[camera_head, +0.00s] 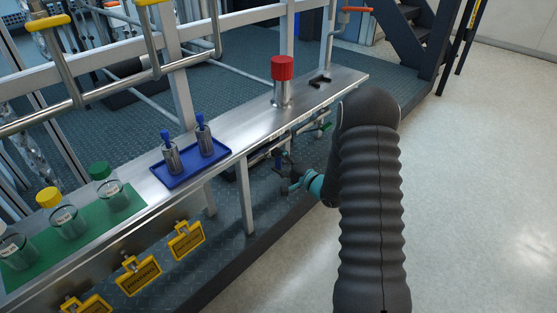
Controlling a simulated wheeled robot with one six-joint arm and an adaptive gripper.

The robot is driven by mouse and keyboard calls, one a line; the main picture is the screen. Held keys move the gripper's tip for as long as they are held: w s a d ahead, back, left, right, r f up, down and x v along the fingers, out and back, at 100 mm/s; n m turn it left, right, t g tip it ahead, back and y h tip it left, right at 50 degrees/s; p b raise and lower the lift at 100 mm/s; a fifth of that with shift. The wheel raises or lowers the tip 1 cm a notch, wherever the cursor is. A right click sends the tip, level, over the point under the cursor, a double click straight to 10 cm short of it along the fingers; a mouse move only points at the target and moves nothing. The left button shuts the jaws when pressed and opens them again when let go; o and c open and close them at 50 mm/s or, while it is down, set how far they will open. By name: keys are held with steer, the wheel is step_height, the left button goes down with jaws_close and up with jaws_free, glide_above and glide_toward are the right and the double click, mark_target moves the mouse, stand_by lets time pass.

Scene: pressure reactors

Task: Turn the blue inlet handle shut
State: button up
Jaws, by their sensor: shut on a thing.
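The blue inlet handle (277,158) shows as a small dark blue piece on the pipework below the front edge of the steel bench. My gripper (286,174) is at this handle, under the bench edge, with its fingers closed on it. The fingers are small and dark here and cover part of the handle, so its exact angle is hard to tell. My dark ribbed arm reaches down from the right and hides some of the pipework.
A green handle (326,127) sits on the piping to the right, close to my arm. The steel bench (243,133) runs above, with a red-capped cylinder (282,82) and a blue tray (183,178) of two vessels. Yellow tags (187,241) hang at lower left. The floor at right is clear.

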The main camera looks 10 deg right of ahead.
steer(key=shift+w+d, duration=0.1)
stand_by(0.3)
steer(key=o, duration=1.2)
steer(key=shift+c, duration=0.2)
steer(key=v, duration=1.2)
